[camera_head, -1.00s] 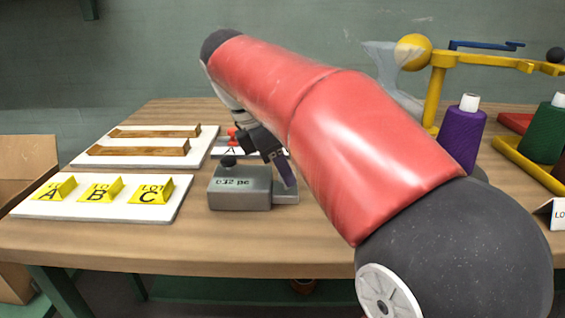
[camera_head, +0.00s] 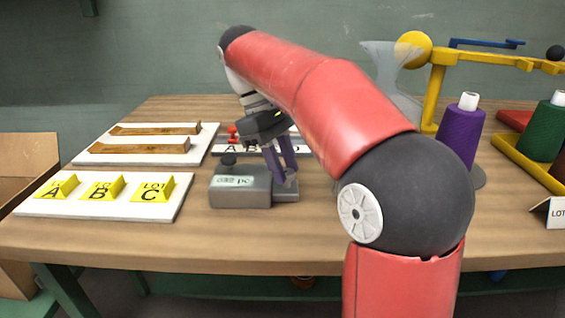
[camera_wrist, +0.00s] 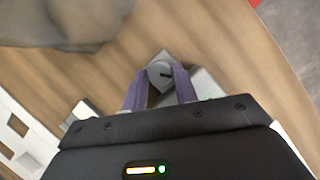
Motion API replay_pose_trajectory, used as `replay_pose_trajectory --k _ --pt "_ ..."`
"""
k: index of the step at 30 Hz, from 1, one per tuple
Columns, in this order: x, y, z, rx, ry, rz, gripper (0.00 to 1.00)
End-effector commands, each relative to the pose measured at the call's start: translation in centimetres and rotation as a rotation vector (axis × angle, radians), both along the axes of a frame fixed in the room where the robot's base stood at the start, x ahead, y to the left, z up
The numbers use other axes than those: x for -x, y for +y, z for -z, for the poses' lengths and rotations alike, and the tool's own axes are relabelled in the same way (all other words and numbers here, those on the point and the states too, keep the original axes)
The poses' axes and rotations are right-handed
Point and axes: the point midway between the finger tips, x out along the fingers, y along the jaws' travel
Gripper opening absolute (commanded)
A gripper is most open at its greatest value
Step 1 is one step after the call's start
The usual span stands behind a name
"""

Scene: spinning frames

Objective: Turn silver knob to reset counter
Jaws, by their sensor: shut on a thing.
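My gripper (camera_head: 281,178) reaches down at the box's right side, over a lower grey ledge (camera_head: 286,196). In the wrist view the round silver knob (camera_wrist: 159,73), with a dark mark on its face, lies between the tips of my gripper's purple fingers (camera_wrist: 159,76). The fingers are closed about the knob's sides. In the head view the knob is hidden by the fingers.
A white board (camera_head: 60,207) with yellow LOT A, B and C blocks lies left of the counter. Another board (camera_head: 205,147) with wooden strips lies behind it. A purple thread cone (camera_head: 460,135) and yellow frame (camera_head: 434,95) stand to the right. The table front is clear.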

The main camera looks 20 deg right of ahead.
Motion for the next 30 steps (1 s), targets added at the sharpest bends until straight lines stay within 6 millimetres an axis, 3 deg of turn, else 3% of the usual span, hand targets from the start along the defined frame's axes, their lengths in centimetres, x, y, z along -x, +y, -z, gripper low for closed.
replay_pose_trajectory --k 10,26,27,30 --pt "-0.11 -0.07 0.01 -0.001 -0.001 0.143 0.06" --pt "-0.12 -0.07 -0.01 -0.002 -0.003 0.168 0.06" --pt "-0.12 -0.07 -0.01 -0.002 -0.003 0.168 0.30" --pt "-0.11 -0.07 -0.02 -0.002 -0.002 0.167 0.43"
